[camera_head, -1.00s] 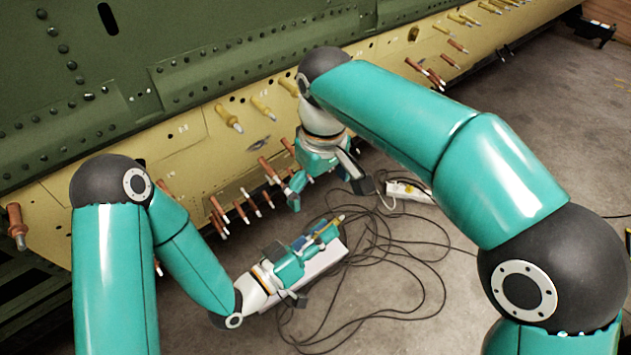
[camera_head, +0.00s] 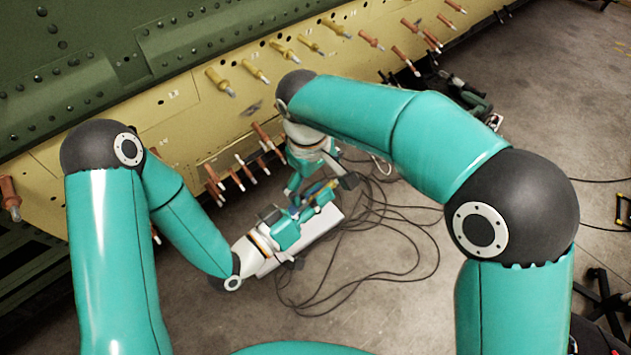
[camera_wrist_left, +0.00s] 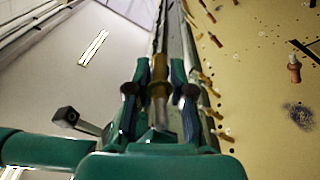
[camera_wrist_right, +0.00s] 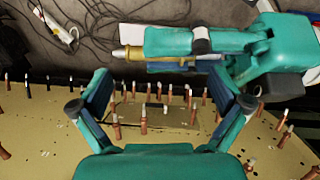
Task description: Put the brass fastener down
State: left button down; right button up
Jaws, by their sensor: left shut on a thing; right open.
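My left gripper (camera_head: 312,200) is shut on the brass fastener. In the left wrist view the brass fastener (camera_wrist_left: 159,82) stands between the two fingertips. In the right wrist view the fastener (camera_wrist_right: 130,53) sticks out sideways from the left gripper (camera_wrist_right: 165,50), clear of any surface. My right gripper (camera_wrist_right: 158,92) is open and empty, its fingers spread toward the yellow panel with the left gripper just beyond them. In the head view the right gripper (camera_head: 308,180) is partly hidden behind its own wrist and close to the left gripper.
The yellow fuselage panel (camera_head: 180,97) carries several copper and brass fasteners. Black cables (camera_head: 400,235) and a power strip (camera_wrist_right: 60,27) lie on the floor. A green tool (camera_head: 465,92) is at the back right.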

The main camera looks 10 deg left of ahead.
jog(key=shift+f, duration=0.5)
jog(key=shift+d, duration=0.1)
jog(key=c, duration=1.1)
jog(key=shift+d+f, duration=0.1)
jog(key=shift+f, duration=0.1)
jog(key=shift+c, duration=0.9)
jog(key=shift+o, duration=0.2)
jog(key=o, duration=1.2)
jog(key=shift+c, duration=0.2)
jog(key=shift+o, duration=0.4)
jog(key=shift+r, duration=0.1)
